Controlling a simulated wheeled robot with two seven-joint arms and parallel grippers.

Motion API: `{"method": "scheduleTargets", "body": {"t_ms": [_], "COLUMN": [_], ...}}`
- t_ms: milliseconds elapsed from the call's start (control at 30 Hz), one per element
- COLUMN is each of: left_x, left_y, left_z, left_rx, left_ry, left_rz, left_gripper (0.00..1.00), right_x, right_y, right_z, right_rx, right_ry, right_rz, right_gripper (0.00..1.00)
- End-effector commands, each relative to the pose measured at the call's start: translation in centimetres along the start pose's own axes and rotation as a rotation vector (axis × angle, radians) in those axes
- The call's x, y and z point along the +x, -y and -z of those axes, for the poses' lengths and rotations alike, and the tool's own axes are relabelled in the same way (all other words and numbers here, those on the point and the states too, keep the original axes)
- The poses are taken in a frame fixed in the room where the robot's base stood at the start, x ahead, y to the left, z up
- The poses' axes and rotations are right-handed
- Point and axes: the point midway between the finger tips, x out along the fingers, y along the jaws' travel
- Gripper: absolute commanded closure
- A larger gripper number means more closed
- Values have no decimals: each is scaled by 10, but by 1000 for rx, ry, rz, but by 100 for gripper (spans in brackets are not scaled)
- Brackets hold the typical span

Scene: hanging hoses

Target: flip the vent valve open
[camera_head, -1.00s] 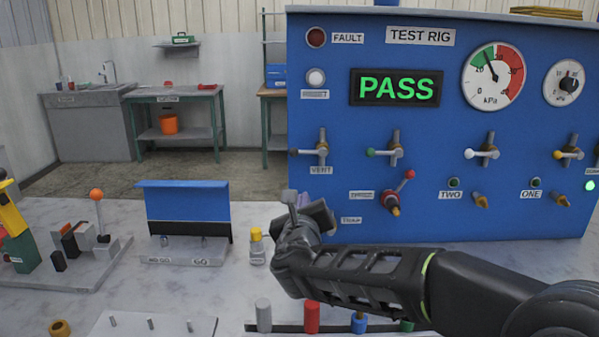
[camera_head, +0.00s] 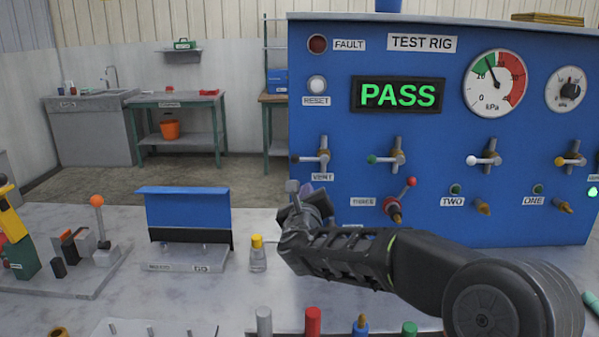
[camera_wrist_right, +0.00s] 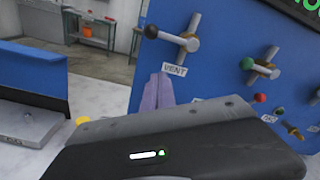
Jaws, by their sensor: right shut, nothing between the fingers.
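The vent valve (camera_head: 314,158) is on the left side of the blue test rig. The valve also shows at the top of the right wrist view (camera_wrist_right: 175,38). My right gripper (camera_head: 304,190) is just below the valve and label, apart from the lever. Its purple fingers (camera_wrist_right: 158,90) are shut and empty, pointing up toward the label in the right wrist view. My left gripper is not in view.
Other valves with green (camera_head: 384,159), white (camera_head: 484,159) and yellow tips are to the right on the panel. A red-knobbed lever (camera_head: 402,194) is close to the right of my gripper. A yellow-capped bottle (camera_head: 257,254) and a blue-topped stand (camera_head: 187,212) are on the bench.

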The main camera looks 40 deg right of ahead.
Motion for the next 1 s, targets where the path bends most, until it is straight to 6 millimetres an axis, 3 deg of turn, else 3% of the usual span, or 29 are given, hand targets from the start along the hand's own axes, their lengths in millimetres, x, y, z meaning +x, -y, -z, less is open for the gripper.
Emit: {"method": "scheduleTargets", "body": {"t_ms": [133, 200, 400, 1000], "left_x": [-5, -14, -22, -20], "left_y": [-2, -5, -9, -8], "left_z": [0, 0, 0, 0], "left_rx": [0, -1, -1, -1], "left_ry": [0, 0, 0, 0], "left_rz": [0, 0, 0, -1], "left_gripper": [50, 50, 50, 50], "right_x": [31, 32, 37, 38], "right_y": [1, 2, 1, 0], "right_z": [0, -17, -36, -39], "right_rx": [-2, 2, 1, 12], "right_ry": [-3, 2, 1, 0], "right_rz": [2, 0, -1, -1], "right_gripper": [100, 100, 100, 100]}}
